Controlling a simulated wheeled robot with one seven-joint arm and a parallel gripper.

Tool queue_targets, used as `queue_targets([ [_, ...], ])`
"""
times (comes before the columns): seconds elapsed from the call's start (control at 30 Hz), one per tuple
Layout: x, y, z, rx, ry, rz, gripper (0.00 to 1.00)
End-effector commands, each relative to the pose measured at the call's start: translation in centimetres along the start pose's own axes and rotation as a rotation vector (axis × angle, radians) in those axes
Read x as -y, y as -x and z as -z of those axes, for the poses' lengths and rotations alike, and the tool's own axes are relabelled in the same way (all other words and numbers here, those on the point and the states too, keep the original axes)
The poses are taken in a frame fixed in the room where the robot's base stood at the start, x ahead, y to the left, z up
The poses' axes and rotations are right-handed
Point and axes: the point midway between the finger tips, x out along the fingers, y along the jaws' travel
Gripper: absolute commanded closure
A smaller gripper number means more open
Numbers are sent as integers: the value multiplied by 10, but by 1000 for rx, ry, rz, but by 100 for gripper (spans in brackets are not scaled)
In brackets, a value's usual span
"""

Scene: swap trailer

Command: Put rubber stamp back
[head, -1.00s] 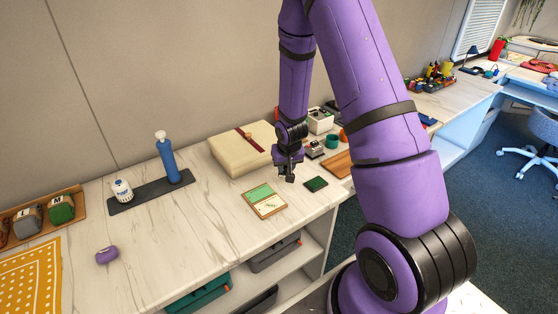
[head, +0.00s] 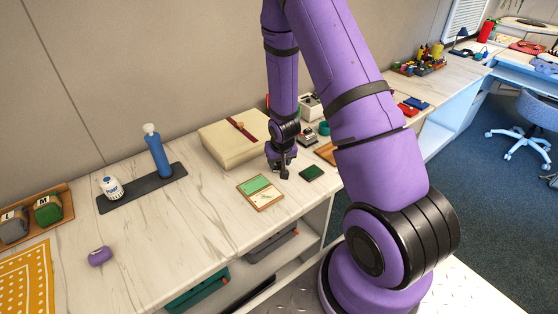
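My gripper (head: 284,173) points down just above the counter (head: 190,222), between a green and cream card in a wooden frame (head: 261,192) and a small dark green pad (head: 312,173). Its fingertips are small and dark here, so I cannot tell whether they are open or shut, or whether they hold anything. I cannot make out a rubber stamp for certain. A small dark and silver item (head: 308,138) stands behind the gripper, partly hidden by my arm. A brown board (head: 326,153) lies beside it, also partly covered.
A cream box with a dark red strap (head: 228,146) stands close behind the gripper. To the left are a blue bottle (head: 158,155) and a white jar (head: 111,188) on a dark mat (head: 140,190), and a purple item (head: 99,256).

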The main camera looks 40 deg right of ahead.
Motion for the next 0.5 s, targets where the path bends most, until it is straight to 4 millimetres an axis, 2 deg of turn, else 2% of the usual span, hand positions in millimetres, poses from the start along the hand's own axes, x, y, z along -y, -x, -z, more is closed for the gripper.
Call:
queue_targets([
  [0.33, 0, 2, 1, -1, 0, 0, 46],
  [0.5, 0, 14, 2, -2, 0, 1, 46],
])
